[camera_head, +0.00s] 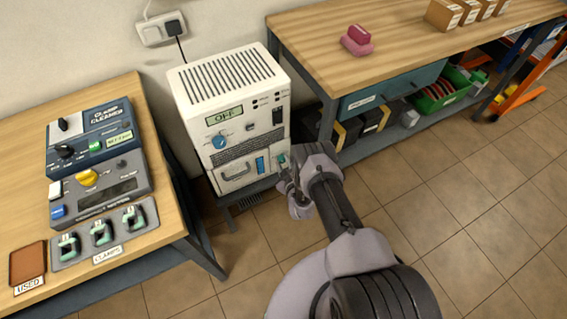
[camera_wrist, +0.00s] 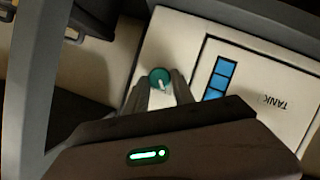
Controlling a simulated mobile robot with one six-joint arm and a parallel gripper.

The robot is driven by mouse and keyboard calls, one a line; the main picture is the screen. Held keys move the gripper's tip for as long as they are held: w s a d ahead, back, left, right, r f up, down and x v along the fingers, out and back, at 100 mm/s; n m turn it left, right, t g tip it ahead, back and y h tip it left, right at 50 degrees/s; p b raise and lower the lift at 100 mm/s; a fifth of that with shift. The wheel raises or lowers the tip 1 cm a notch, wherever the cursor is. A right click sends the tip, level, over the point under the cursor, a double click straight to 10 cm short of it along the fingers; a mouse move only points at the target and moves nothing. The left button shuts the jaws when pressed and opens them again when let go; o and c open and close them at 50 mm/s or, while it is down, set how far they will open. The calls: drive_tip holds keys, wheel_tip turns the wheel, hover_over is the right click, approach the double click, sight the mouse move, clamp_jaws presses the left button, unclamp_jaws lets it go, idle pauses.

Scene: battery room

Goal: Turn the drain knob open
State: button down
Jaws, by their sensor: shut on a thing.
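The white machine (camera_head: 233,128) stands on a low dark stand between the two tables. Its display reads OFF. The drain knob (camera_wrist: 159,76) is small, round and teal with a white pointer mark, low on the machine's front beside the blue level window (camera_wrist: 217,78) and the TANK lettering. In the head view the knob (camera_head: 282,158) shows as a small green spot at the machine's lower right. My gripper (camera_wrist: 160,88) is at the knob, its two fingertips shut on it. In the head view my gripper (camera_head: 286,172) reaches the machine's lower right corner, with the fingers partly hidden.
A left table (camera_head: 140,110) holds a clamp cleaner (camera_head: 90,135), a second device with a yellow knob (camera_head: 98,182), several clamps and a USED tray (camera_head: 28,263). A workbench (camera_head: 390,45) stands at right. The tiled floor in front is clear.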

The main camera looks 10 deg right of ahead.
drive_tip(key=shift+d+m+g+y, duration=0.2)
drive_tip(key=shift+m+g+y, duration=0.2)
drive_tip(key=shift+m+y, duration=0.6)
drive_tip(key=m, duration=0.1)
drive_tip(key=m+y, duration=0.1)
drive_tip(key=m, duration=0.1)
drive_tip(key=shift+d+m+g+y, duration=0.2)
drive_tip(key=shift+m+g+y, duration=0.1)
drive_tip(key=m+y, duration=0.2)
drive_tip(key=shift+w+d+m+b, duration=0.1)
drive_tip(key=shift+d+m+b, duration=0.05)
drive_tip(key=shift+m+b, duration=0.2)
drive_tip(key=shift+f+m+y, duration=0.15)
drive_tip(key=shift+m+y, duration=0.75)
drive_tip(key=shift+m, duration=0.55)
drive_tip(key=c, duration=1.1)
unclamp_jaws()
drive_tip(key=shift+o, duration=0.2)
